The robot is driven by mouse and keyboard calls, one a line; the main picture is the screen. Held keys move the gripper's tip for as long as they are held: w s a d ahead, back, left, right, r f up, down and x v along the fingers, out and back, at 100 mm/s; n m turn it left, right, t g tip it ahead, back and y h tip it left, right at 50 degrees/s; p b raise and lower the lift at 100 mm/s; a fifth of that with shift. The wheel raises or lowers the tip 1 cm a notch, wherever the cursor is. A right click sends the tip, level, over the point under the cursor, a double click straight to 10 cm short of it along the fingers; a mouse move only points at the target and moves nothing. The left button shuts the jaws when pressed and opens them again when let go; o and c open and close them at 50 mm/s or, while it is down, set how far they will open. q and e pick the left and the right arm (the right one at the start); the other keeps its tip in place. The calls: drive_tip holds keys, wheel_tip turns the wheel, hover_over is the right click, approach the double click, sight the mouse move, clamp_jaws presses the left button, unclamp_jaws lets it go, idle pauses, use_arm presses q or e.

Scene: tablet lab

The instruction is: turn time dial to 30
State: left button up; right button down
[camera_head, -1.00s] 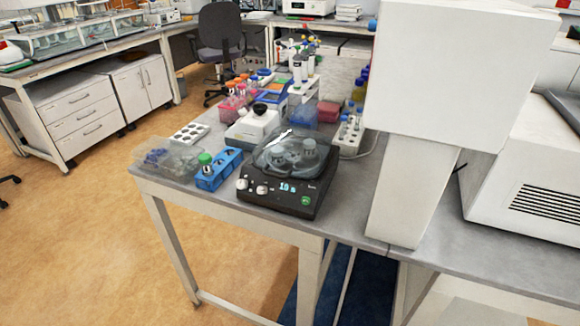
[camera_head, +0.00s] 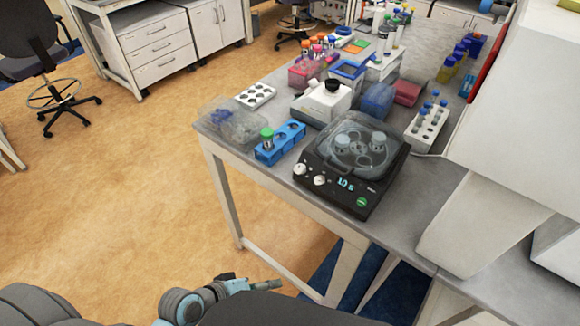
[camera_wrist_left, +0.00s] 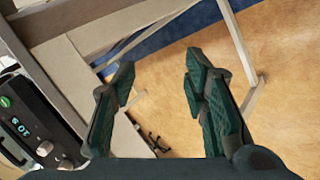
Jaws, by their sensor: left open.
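A black benchtop device (camera_head: 350,165) with a clear lid stands on the bench. Its front has a lit display (camera_head: 345,184) reading about 10, a green button (camera_head: 361,201) and two pale dials, the left one (camera_head: 299,169) and the one nearer the display (camera_head: 320,181). I cannot tell which is the time dial. In the left wrist view the device (camera_wrist_left: 35,110) is at the left edge, its dials partly in view. My left gripper (camera_head: 264,285) is low in front of the bench, apart from the device. Its fingers (camera_wrist_left: 160,80) are open and empty. My right gripper is not seen.
A blue rack (camera_head: 280,142) with a green-capped bottle and a clear box (camera_head: 233,122) stand left of the device. A white tube rack (camera_head: 430,128) stands to its right. A large white housing (camera_head: 490,220) fills the right side. Open floor lies left of the bench.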

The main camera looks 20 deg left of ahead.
use_arm(q)
drive_tip(key=w+d+r+n+t+h, duration=0.3)
drive_tip(key=w+r+n+t, duration=0.15)
drive_tip(key=r+n, duration=0.4)
drive_tip(key=n+t+y+p, duration=0.3)
drive_tip(key=n+t, duration=0.3)
drive_tip(key=n, duration=1.4)
approach(298, 170)
drive_tip(key=x, duration=0.8)
drive_tip(key=shift+p, duration=0.4)
drive_tip(key=shift+m, duration=0.25)
drive_tip(key=shift+c, duration=0.5)
clamp_jaws()
